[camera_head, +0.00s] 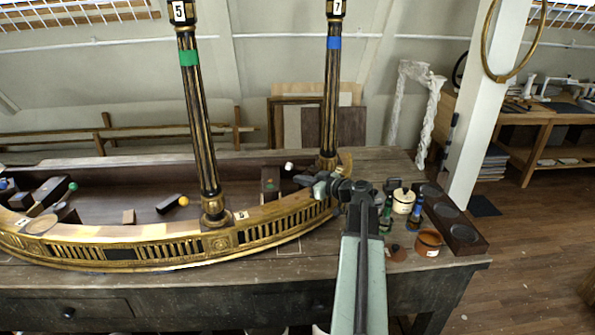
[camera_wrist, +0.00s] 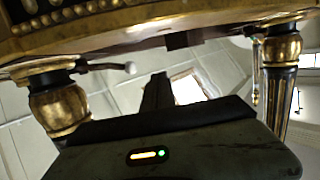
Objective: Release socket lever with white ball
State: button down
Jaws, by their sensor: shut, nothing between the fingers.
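In the head view a small white ball (camera_head: 289,166) shows over the dark inner well of the gilt console (camera_head: 290,212), just left of the blue-banded column (camera_head: 332,90). My gripper (camera_head: 303,180) is shut and empty, right of and slightly below the ball in the picture, with a gap visible. In the wrist view a white ball (camera_wrist: 130,67) sits on the end of a thin dark lever (camera_wrist: 98,66) beside a gilt column socket (camera_wrist: 58,105). My gripper (camera_wrist: 157,88) reaches up right of that ball and appears apart from it. The socket's inside is hidden.
A green-banded column (camera_head: 195,110) stands left. An orange ball (camera_head: 183,200) and a green ball (camera_head: 73,186) show in the well. Right of my arm stand a green bottle (camera_head: 386,215), a blue bottle (camera_head: 415,214), a cream pot (camera_head: 403,201) and a dark tray (camera_head: 462,233).

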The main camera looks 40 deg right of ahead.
aim_at(292, 167)
jog(key=s+d+m+h, duration=0.1)
jog(key=s+d, duration=0.4)
jog(key=d, duration=0.1)
jog(key=shift+d+r, duration=0.35)
jog(key=shift+r, duration=0.1)
jog(key=b+x, duration=0.2)
jog(key=x, duration=1.2)
jog(key=shift+r, duration=0.2)
